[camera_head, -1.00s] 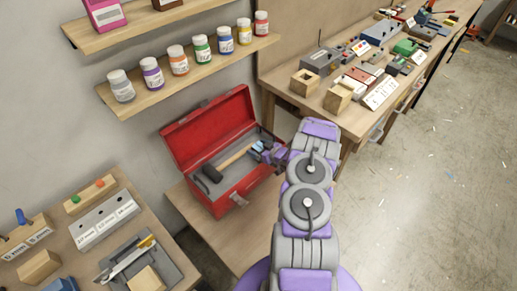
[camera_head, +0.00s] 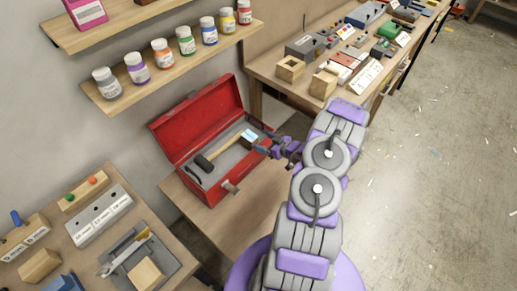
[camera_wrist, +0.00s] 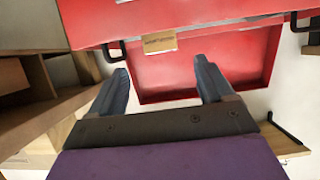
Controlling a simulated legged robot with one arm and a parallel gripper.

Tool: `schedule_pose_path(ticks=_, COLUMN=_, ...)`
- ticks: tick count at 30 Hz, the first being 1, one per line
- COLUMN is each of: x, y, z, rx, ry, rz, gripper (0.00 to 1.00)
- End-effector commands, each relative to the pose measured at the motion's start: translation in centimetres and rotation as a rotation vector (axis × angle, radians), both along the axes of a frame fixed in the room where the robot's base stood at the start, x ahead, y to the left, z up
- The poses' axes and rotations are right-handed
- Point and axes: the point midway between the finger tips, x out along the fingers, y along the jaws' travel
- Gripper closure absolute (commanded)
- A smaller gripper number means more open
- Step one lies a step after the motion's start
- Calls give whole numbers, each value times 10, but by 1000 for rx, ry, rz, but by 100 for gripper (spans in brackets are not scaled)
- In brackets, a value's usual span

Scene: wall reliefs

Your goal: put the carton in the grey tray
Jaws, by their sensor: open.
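My gripper (camera_head: 277,149) is open, at the right end of the open red toolbox (camera_head: 213,195). In the wrist view its blue fingers (camera_wrist: 161,75) stand apart with nothing between them, below the red toolbox. A small white and blue box-like piece (camera_head: 250,135) lies in the toolbox's grey inside, by the hammer handle; it may be the carton, but is too small to tell. A pink box with a white label (camera_head: 90,13) stands on the upper shelf. A flat grey tray-like piece (camera_head: 172,266) lies on the lower left bench, partly covered.
A hammer (camera_head: 216,152) lies in the toolbox. The lower shelf (camera_head: 170,77) holds several paint jars. The right bench (camera_head: 290,98) carries wooden blocks and metal parts. The left bench (camera_head: 70,222) holds blocks and a tool.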

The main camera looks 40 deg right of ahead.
Motion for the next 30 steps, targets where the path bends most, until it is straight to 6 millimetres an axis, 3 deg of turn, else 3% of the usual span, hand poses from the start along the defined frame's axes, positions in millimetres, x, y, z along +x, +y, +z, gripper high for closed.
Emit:
schedule_pose_path(ticks=7, x=20, y=-2, z=23, rx=-64, ry=82, rz=-7, gripper=19)
schedule_pose_path(ticks=17, x=49, y=5, z=79, rx=-186, ry=270, rz=-53, gripper=19)
schedule_pose_path(ticks=30, x=46, y=45, z=158, rx=-282, ry=505, rz=-136, gripper=19)
